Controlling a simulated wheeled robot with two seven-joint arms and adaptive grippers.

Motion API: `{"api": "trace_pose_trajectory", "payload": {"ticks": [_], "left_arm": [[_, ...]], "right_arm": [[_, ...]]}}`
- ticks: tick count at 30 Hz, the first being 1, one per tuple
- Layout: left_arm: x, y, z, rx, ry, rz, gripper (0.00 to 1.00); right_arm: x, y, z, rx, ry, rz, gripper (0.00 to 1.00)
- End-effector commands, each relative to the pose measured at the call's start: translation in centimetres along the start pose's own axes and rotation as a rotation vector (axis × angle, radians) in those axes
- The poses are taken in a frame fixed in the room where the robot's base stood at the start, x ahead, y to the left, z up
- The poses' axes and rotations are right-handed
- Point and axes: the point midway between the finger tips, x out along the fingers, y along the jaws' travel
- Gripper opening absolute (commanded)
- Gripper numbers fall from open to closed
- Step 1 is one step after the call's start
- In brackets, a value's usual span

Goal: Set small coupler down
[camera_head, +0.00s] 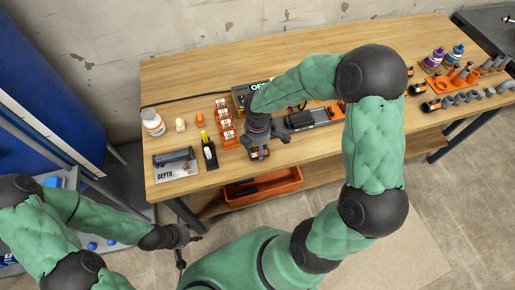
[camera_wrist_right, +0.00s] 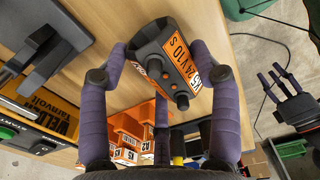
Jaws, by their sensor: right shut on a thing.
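My right gripper (camera_head: 257,138) is over the front part of the wooden workbench. It is shut on a dark grey block (camera_wrist_right: 148,66) with an orange label reading "24 V10 S" and dark knobs. The block also shows below the gripper in the head view (camera_head: 260,153). Purple-padded fingers are on both sides of it in the wrist view. I cannot tell whether the block touches the bench, and I see no part plainly marked as the small coupler. My left gripper (camera_head: 184,237) is empty off the bench's front left, its fingers spread in the wrist view (camera_wrist_right: 292,101).
Orange labelled boxes (camera_head: 224,124) stand in a row left of my right gripper. A DEPTH board (camera_head: 176,171), a black holder (camera_head: 209,154) and a white bottle (camera_head: 152,123) are farther left. Grey fittings (camera_head: 474,96) stand at the right. An orange bin (camera_head: 264,186) is below.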

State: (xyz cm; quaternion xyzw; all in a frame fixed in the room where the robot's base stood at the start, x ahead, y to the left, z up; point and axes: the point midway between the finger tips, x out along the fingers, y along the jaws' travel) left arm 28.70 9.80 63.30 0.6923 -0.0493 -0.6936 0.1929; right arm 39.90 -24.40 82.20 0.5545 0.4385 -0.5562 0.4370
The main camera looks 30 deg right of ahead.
Motion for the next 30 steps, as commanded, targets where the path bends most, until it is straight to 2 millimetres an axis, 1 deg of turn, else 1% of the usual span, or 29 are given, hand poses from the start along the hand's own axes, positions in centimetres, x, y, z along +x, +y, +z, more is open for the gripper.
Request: {"api": "trace_pose_trajectory", "payload": {"ticks": [6,11,12,14,25,28,30], "left_arm": [[-0.1,0.0,0.0,0.000,0.001,0.000,0.40],[0.2,-0.1,0.0,0.000,0.001,0.000,0.40],[0.1,-0.1,0.0,0.000,0.001,0.000,0.40],[0.1,0.0,0.0,0.000,0.001,0.000,0.40],[0.0,0.0,0.0,0.000,0.001,0.000,0.40],[-0.3,0.1,0.0,0.000,0.001,0.000,0.40],[-0.8,0.3,0.0,0.000,0.000,0.000,0.40]], "right_arm": [[-0.1,0.1,0.0,0.001,0.000,0.002,0.30],[0.3,0.1,0.0,0.000,0.000,0.001,0.30],[0.3,0.0,0.0,0.000,0.000,0.001,0.72],[0.2,0.0,0.0,0.000,0.000,0.001,0.87],[0.1,0.1,0.0,0.000,0.000,0.002,0.87],[-0.7,0.1,0.0,0.000,0.001,0.004,0.87],[-1.6,0.1,0.0,0.000,0.001,0.005,0.87]]}}
